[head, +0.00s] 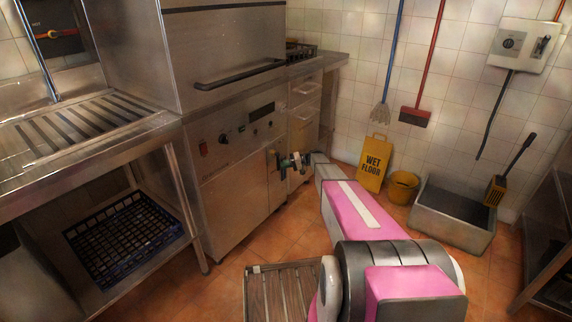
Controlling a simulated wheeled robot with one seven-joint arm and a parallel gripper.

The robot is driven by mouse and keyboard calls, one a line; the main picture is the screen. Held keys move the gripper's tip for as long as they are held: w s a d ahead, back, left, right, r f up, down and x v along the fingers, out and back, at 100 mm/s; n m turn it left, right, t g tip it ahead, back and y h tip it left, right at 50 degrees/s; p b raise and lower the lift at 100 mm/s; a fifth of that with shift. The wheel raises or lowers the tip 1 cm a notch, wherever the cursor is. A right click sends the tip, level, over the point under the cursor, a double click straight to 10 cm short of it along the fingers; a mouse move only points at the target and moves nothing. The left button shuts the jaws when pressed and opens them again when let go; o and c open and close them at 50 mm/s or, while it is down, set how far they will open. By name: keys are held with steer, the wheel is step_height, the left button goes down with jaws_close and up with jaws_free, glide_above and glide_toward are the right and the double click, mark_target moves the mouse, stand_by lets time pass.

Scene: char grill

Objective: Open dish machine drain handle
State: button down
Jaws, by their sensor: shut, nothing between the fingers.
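The dish machine (235,190) is a steel cabinet with a lift hood above and a control panel on its front. A small dark handle with a green part (287,162) sits at the right of its front, below the panel; I take it for the drain handle. My pink and white arm reaches from the lower right towards it. My gripper (303,160) is small in the view, right beside this handle, shut and empty. Whether it touches the handle, and the exact handle position, I cannot tell.
A yellow wet floor sign (375,163), a yellow bucket (403,187) and a grey floor basin (452,218) stand by the back wall. A slatted floor grate (285,293) lies in front. A blue rack (125,237) sits under the left counter (75,165).

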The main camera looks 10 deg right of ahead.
steer(key=shift+s+a+f, duration=0.2)
steer(key=shift+s+a, duration=0.05)
steer(key=shift+s, duration=0.1)
stand_by(0.4)
steer(key=w+d, duration=0.3)
steer(key=d, duration=1)
steer(key=shift+w+d, duration=0.15)
steer(key=shift+w, duration=0.05)
steer(key=shift+r, duration=0.1)
steer(key=s+a+r+m+g+h, duration=0.15)
steer(key=s+a, duration=0.25)
steer(key=s, duration=0.4)
steer(key=s+a+r+h, duration=0.2)
steer(key=s+a+h, duration=0.1)
steer(key=s, duration=0.6)
steer(key=s+a+r+h, duration=0.1)
steer(key=s+a+h, duration=0.25)
steer(key=s, duration=0.45)
steer(key=s+r+h, duration=0.3)
steer(key=s, duration=0.8)
steer(key=s+r+m+t+h, duration=0.1)
steer(key=s+r+h, duration=0.3)
steer(key=s, duration=0.8)
steer(key=shift+r, duration=0.3)
